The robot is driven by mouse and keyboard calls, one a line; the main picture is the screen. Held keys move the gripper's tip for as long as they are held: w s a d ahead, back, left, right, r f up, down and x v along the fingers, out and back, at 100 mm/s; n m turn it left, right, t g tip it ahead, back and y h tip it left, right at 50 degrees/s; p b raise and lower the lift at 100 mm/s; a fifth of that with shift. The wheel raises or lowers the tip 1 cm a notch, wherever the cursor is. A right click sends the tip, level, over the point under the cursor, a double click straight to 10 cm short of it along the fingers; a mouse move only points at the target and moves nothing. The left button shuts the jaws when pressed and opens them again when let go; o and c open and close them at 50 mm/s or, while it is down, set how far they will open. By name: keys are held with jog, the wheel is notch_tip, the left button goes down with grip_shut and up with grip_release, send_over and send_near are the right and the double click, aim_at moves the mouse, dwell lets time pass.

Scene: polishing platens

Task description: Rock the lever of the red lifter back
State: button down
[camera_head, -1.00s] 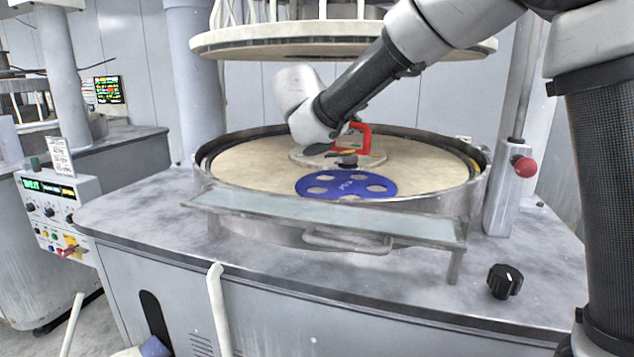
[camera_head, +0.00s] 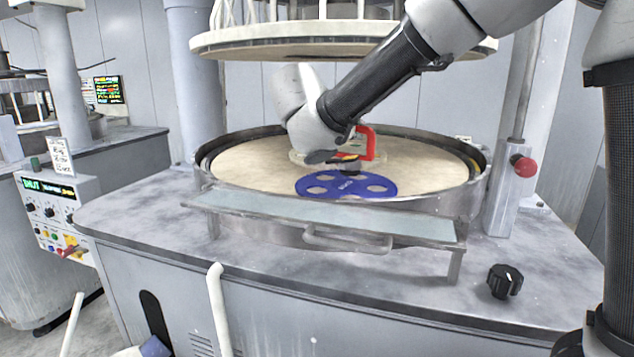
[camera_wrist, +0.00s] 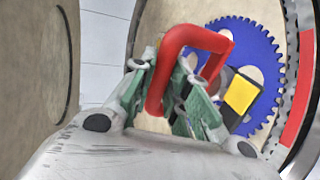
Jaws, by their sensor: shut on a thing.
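The red lifter's bar handle (camera_head: 368,142) stands above the pale platen (camera_head: 270,160), behind the blue disc. It also shows in the wrist view (camera_wrist: 205,40) as a bent red loop. My gripper (camera_wrist: 165,88) has its green-padded fingers on either side of one leg of this loop and is shut on it. A yellow block with black parts (camera_wrist: 240,94) shows beside the loop; I cannot tell if it is the lever. In the head view my wrist hides most of the gripper and the lifter's lower part.
A blue toothed disc with holes (camera_head: 346,186) lies flat on the platen near its front. A raised rim (camera_head: 478,180) surrounds the platen. A pale upper plate (camera_head: 290,42) hangs above. A glassy shelf (camera_head: 330,220) runs along the front.

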jog(key=s, duration=2.2)
jog(key=shift+s, duration=0.2)
dwell(2.0)
